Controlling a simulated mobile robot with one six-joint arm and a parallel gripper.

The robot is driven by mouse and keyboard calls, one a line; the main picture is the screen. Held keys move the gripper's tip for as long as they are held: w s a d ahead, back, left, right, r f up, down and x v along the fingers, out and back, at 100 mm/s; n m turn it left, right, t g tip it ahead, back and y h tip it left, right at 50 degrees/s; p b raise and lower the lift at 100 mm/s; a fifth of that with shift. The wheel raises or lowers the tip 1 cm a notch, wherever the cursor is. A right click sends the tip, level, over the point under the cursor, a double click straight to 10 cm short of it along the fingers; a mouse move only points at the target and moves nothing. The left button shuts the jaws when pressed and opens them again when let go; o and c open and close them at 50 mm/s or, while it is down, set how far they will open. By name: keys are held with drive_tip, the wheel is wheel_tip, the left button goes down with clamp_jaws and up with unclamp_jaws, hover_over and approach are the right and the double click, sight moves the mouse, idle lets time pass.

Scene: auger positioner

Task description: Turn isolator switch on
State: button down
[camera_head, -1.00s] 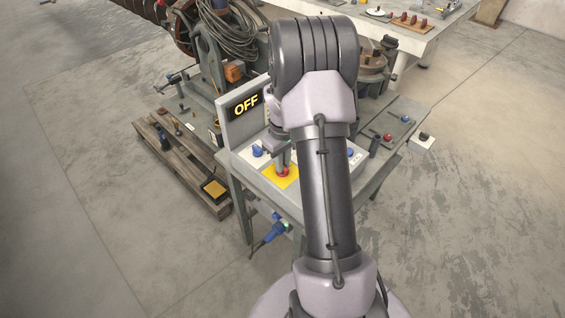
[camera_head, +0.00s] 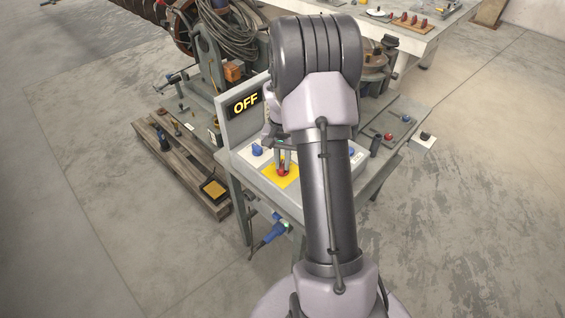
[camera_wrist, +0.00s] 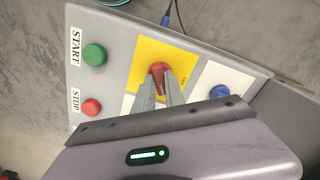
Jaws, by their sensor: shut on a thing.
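The isolator switch is a red handle (camera_wrist: 158,70) on a yellow plate (camera_wrist: 176,51) of the control panel. In the head view the red handle (camera_head: 283,171) sits on the yellow plate (camera_head: 270,178) beside my arm. My gripper (camera_wrist: 158,80) is shut on the red handle, with one finger on each side of it. My gripper (camera_head: 282,161) is partly hidden behind my arm in the head view. The sign (camera_head: 246,104) behind the panel reads OFF.
A green START button (camera_wrist: 94,55) and a red STOP button (camera_wrist: 92,107) lie left of the yellow plate. A blue knob (camera_wrist: 219,92) is at its right. A pallet (camera_head: 190,165) lies on the floor left of the table.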

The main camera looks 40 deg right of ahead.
sight(283, 164)
drive_tip(key=m+b, duration=0.1)
drive_tip(key=m, duration=0.5)
drive_tip(key=shift+m, duration=0.3)
idle(0.4)
drive_tip(key=c, duration=1.4)
unclamp_jaws()
wheel_tip(283, 164, up, 18)
drive_tip(key=p, duration=0.5)
drive_tip(key=shift+f, duration=0.25)
